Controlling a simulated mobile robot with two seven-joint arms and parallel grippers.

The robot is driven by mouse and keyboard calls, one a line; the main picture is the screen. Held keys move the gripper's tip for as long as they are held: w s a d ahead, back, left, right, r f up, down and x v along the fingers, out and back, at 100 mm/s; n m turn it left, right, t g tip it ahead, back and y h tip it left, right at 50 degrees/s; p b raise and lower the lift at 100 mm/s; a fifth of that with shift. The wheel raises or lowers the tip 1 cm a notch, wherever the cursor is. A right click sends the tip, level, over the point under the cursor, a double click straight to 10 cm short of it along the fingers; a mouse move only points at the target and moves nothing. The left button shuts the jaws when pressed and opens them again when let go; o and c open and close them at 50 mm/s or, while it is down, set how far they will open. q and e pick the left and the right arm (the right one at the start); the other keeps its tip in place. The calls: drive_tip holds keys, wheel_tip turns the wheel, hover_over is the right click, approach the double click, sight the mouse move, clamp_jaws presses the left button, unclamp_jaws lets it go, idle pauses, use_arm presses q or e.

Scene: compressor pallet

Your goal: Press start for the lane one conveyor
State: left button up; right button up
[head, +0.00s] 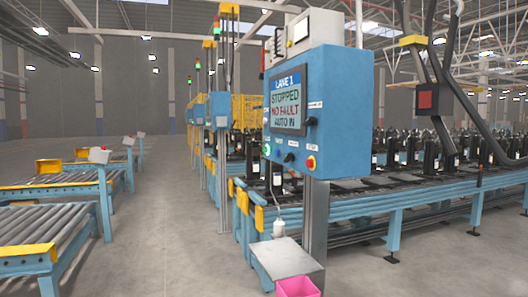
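The lane one control box (330,110) is a blue cabinet on a grey post, right of the picture's middle. Its screen (286,99) reads LANE 1, STOPPED, NO FAULT, AUTO IN. Below the screen are a green-ringed button (267,149), dark controls (290,157) and a red button on a yellow base (311,162). Their small labels are mostly too small to read. The lane conveyor (410,196) behind the box carries several black compressors (432,155). Neither of my grippers shows in the head view.
Roller conveyors (36,233) with yellow end guards stand at the left. A grey floor aisle (165,200) between them and the box is clear. A small grey table (285,259) and a pink bin (297,286) stand below the box.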

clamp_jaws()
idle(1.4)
